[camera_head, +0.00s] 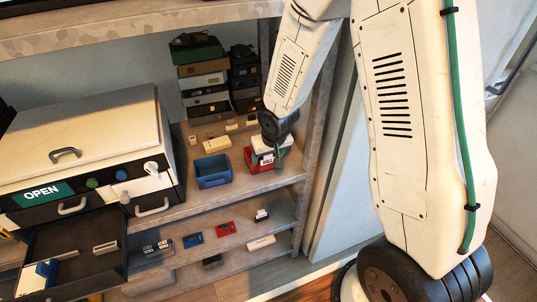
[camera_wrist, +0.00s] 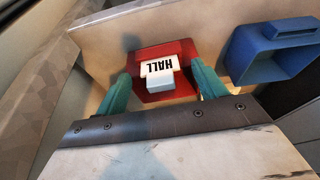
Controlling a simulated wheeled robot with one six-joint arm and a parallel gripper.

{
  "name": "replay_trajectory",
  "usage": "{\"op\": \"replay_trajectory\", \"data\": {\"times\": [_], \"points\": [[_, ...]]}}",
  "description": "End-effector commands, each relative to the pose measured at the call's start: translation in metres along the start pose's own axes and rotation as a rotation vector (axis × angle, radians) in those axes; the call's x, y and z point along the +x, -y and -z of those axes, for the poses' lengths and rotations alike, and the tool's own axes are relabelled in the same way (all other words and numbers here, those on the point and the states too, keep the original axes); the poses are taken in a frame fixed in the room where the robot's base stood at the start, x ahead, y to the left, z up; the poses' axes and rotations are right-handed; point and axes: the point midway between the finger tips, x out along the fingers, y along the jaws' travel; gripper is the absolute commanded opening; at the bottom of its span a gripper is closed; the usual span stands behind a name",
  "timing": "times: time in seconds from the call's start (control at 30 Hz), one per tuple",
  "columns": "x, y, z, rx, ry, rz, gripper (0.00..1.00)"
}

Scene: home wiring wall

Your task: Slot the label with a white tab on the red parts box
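The red parts box (camera_head: 252,165) stands on the upper shelf at its right, under my gripper. In the wrist view the red box (camera_wrist: 148,97) is straight ahead. A white label reading HALL (camera_wrist: 168,61), with a pale white tab (camera_wrist: 160,79), is at the box's front. It also shows small in the head view (camera_head: 266,159). My gripper (camera_wrist: 161,72) has its teal fingers on either side of the label and tab, with visible gaps, so it is open. Whether the label is fully seated in the box cannot be told.
A blue bin (camera_head: 212,171) stands left of the red box. Small white pieces (camera_head: 217,144) lie behind it. Stacked boxes (camera_head: 203,87) are at the back. An open dark drawer (camera_head: 75,240) juts out at left. The lower shelf holds several small parts.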

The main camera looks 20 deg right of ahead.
Motion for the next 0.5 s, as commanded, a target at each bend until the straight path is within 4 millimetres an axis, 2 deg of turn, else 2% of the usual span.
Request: {"op": "replay_trajectory", "data": {"times": [0.27,0.5], "points": [[-0.001,0.0,0.0,0.001,0.0,0.0,0.7],[-0.024,0.0,0.001,0.003,-0.004,-0.001,0.7]]}}
